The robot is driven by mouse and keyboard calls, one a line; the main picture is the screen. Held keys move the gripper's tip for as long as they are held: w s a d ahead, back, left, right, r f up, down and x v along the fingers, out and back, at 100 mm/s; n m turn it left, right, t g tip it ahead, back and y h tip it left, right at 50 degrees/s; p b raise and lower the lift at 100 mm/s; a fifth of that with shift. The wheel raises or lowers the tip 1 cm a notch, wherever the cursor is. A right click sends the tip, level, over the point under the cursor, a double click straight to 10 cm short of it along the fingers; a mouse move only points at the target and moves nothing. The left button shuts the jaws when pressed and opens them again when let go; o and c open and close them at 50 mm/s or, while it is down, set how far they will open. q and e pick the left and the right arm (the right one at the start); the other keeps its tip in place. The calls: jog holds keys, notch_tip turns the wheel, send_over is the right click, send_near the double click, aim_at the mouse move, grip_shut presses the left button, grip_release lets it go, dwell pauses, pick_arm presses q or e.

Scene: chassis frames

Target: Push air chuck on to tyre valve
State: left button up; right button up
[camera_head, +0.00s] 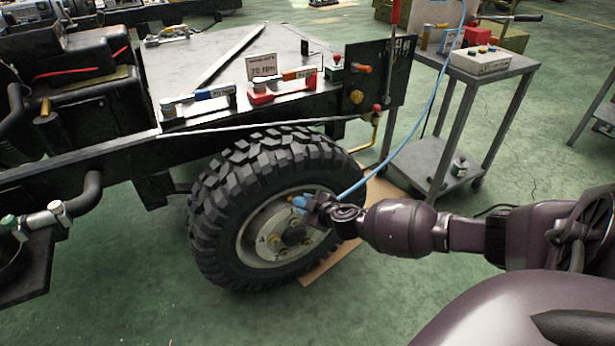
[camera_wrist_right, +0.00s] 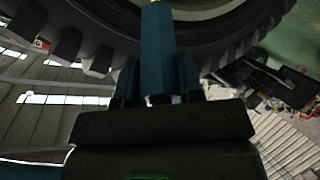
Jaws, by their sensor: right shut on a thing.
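The tyre (camera_head: 215,210) stands upright on the chassis, with a pale wheel rim (camera_head: 252,245) and dark hub in its middle. My right gripper (camera_head: 308,203) is in front of the upper part of the rim, shut on the blue air chuck (camera_head: 298,201). A light blue hose (camera_head: 400,150) runs from there up to the right. In the right wrist view the gripper (camera_wrist_right: 158,85) grips the chuck (camera_wrist_right: 157,50), whose brass tip points at the wheel at the top edge. The valve cannot be made out, so contact with it cannot be told. My left gripper is out of view.
A grey cart (camera_head: 490,75) with a control box (camera_head: 480,60) stands at the back right. Torque wrenches (camera_head: 282,88) and a sign (camera_head: 264,66) are on the chassis deck. A brown board (camera_head: 325,264) lies under the tyre. The green floor (camera_head: 350,310) in front is clear.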

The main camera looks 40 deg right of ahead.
aim_at(300, 203)
jog(key=shift+w+d+f+b, duration=0.2)
jog(key=shift+w+f+b, duration=0.1)
jog(key=shift+w+f, duration=0.3)
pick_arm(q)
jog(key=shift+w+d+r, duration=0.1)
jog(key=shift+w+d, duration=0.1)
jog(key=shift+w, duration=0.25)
pick_arm(e)
jog(key=shift+w+r, duration=0.1)
jog(key=shift+w, duration=0.05)
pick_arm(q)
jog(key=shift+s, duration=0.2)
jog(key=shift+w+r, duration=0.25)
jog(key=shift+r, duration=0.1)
pick_arm(e)
jog(key=shift+r, duration=0.1)
dwell(0.8)
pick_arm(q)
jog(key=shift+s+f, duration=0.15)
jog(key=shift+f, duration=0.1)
pick_arm(e)
jog(key=shift+w+f, duration=0.15)
jog(key=shift+f, duration=0.1)
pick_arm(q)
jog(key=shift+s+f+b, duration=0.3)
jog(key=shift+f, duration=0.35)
pick_arm(e)
jog(key=shift+w+d+f, duration=0.2)
jog(key=shift+w+f, duration=0.25)
jog(key=shift+w, duration=0.25)
